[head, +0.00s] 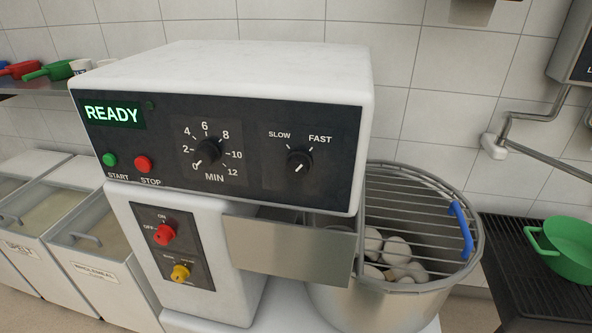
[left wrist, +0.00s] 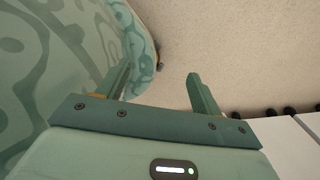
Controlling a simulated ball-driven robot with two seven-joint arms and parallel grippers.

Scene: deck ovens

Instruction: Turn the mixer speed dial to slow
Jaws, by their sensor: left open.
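The mixer speed dial (head: 299,162) is a round black knob on the mixer's dark control panel, below the white words SLOW at its upper left and FAST at its upper right. A small pale mark shows at the knob's lower left, pointing at neither word. No gripper is near the dial or in the head view. My left gripper (left wrist: 158,88) shows in the left wrist view, its two green fingers apart with nothing between them, above a pale floor. My right gripper is in neither view.
The panel also has a minute timer dial (head: 207,151), a green START button (head: 109,160), a red STOP button (head: 143,163) and a lit READY display (head: 113,114). A wire-guarded bowl (head: 385,300) holding pale round pieces stands below right. A green colander (head: 568,250) is far right.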

